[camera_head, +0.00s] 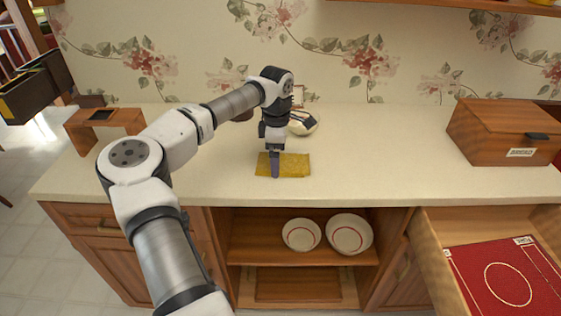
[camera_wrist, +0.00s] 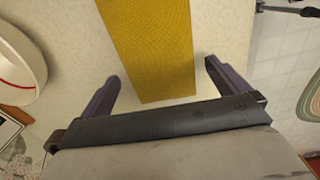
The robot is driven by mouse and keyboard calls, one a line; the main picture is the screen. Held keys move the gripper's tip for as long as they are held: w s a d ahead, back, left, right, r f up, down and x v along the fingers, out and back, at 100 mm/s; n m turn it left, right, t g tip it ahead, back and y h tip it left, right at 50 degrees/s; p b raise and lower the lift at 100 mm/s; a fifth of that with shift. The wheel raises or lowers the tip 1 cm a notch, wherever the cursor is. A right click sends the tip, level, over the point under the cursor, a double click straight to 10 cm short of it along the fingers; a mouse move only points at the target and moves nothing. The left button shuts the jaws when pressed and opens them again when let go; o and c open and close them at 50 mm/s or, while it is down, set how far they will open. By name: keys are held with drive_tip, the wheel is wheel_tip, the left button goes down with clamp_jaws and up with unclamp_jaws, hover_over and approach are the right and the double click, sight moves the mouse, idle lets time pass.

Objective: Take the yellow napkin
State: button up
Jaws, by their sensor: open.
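The yellow napkin (camera_head: 294,165) lies flat on the pale countertop, near its front edge. In the wrist view the napkin (camera_wrist: 150,45) is a long textured strip that runs up from between the fingers to the top of the picture. My gripper (camera_head: 275,175) points down over the napkin in the head view. In the wrist view my gripper (camera_wrist: 160,90) is open, with one dark finger on each side of the napkin's near end. Nothing is held. I cannot tell whether the fingertips touch the counter.
A white bowl-like thing (camera_head: 303,122) stands behind the napkin, partly hidden by my arm. A wooden breadbox (camera_head: 500,130) stands at the right of the counter. An open drawer (camera_head: 440,265) juts out at the lower right. Bowls (camera_head: 347,233) sit on the shelf below.

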drive_tip(key=shift+f, duration=0.65)
drive_tip(key=c, duration=1)
drive_tip(key=shift+r, duration=0.1)
